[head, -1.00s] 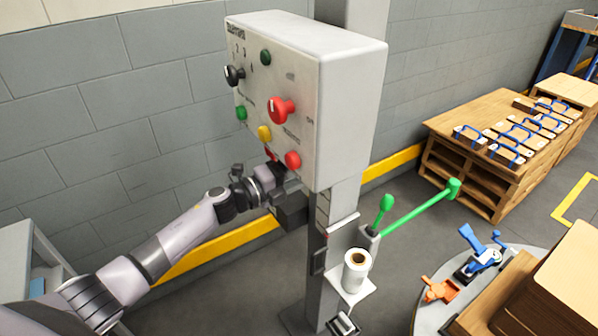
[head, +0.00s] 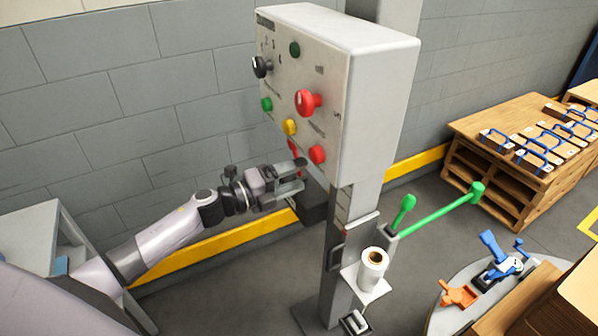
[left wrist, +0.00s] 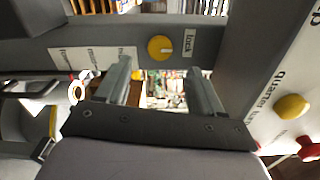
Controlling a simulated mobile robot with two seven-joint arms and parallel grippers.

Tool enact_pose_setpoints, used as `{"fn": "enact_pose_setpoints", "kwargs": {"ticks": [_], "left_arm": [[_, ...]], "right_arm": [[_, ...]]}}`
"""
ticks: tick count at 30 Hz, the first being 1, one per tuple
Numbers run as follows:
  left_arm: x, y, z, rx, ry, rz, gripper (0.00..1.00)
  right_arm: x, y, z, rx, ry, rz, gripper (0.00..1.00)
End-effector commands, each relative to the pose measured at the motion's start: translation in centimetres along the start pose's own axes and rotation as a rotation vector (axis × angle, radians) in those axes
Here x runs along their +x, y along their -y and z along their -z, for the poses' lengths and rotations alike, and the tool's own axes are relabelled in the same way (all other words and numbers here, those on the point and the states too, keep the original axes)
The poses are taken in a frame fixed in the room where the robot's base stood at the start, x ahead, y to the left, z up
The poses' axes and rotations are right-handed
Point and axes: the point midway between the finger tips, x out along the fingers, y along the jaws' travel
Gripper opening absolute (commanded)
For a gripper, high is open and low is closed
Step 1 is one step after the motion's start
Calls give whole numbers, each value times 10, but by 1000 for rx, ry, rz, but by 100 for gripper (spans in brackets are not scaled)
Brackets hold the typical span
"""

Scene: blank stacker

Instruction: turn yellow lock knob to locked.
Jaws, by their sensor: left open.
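The yellow lock knob (left wrist: 160,48) shows in the left wrist view on a grey face, beside a label reading "lock". It lies ahead of my open left gripper (left wrist: 158,68), framed between its two fingers, with nothing gripped. In the head view my left gripper (head: 301,176) is at the dark box (head: 314,206) under the white control panel (head: 372,100). The lock knob itself cannot be made out in the head view. My right gripper is not in view.
A second yellow knob (left wrist: 292,107) sits on the panel, near a red knob (left wrist: 308,148). The panel also bears a large red knob (head: 308,102) and a black knob (head: 261,67). Green levers (head: 435,212) and a white roll (head: 372,267) stand lower right.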

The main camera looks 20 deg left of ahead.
Motion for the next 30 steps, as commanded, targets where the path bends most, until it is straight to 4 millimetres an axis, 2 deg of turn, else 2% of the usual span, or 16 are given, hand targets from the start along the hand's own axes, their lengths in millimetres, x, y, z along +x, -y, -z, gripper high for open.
{"fn": "enact_pose_setpoints", "kwargs": {"ticks": [8,11,14,20,24,30], "left_arm": [[-1,-5,7,-44,13,2,67],[-7,-16,24,-169,52,7,67],[-19,-34,48,-375,127,5,67],[-62,-78,98,-857,331,-35,67],[-102,-108,136,-1185,493,-89,67],[-160,-139,189,-1579,716,-173,67]], "right_arm": [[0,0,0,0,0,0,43],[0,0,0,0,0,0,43],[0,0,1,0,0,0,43],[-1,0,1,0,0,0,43],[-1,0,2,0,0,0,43],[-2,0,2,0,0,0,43]]}}
